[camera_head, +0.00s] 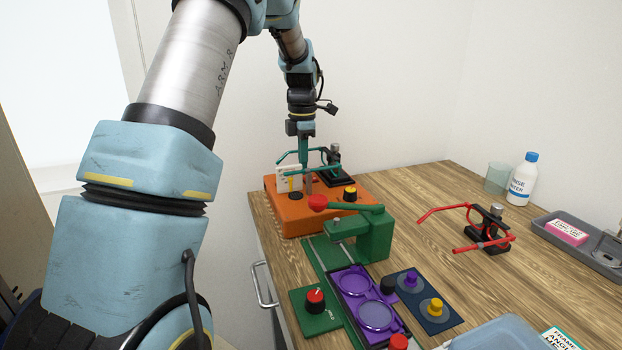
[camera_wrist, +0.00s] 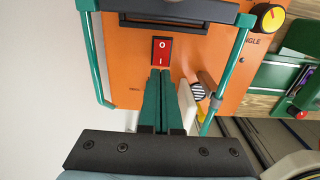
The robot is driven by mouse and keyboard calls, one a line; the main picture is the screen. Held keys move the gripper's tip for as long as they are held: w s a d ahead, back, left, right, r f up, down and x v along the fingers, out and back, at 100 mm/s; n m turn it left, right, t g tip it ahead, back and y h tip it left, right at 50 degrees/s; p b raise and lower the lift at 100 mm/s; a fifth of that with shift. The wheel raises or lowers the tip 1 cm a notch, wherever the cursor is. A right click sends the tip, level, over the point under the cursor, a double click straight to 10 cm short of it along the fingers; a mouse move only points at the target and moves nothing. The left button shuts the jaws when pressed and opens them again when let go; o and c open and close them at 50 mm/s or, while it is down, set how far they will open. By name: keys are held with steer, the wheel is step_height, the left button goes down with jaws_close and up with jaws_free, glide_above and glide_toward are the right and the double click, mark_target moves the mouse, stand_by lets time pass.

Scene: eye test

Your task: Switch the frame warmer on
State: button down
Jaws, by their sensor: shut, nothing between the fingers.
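The frame warmer, an orange box (camera_head: 290,222), stands at the table's far left corner; its orange face fills much of the wrist view (camera_wrist: 128,72). A red rocker switch (camera_wrist: 161,51), marked O and I, sits on that face. In the wrist view its I end faces my fingers. I cannot tell which side is pressed in. The switch is hidden in the head view. My gripper (camera_wrist: 160,73) is shut and empty, its green fingertips right by the I end of the switch. I cannot tell whether they touch it. In the head view my gripper (camera_head: 304,160) points down over the box.
Teal glasses (camera_head: 322,170) on a black stand surround my fingers, one temple on each side (camera_wrist: 238,68). A white card (camera_head: 283,178) and a yellow dial (camera_head: 350,193) are close by. A green press (camera_head: 372,232) stands in front. Red glasses (camera_head: 470,215) stand farther right.

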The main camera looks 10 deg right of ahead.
steer(key=shift+f+b, duration=0.4)
steer(key=shift+f, duration=0.55)
stand_by(0.4)
step_height(320, 180, up, 7)
steer(key=p, duration=0.6)
stand_by(0.3)
steer(key=s+a+f+m+t, duration=0.1)
steer(key=s+a+m, duration=1.9)
steer(key=s+a, duration=0.1)
steer(key=shift+s+f+m+t, duration=0.3)
steer(key=shift+s+f, duration=0.1)
steer(key=shift+s, duration=0.25)
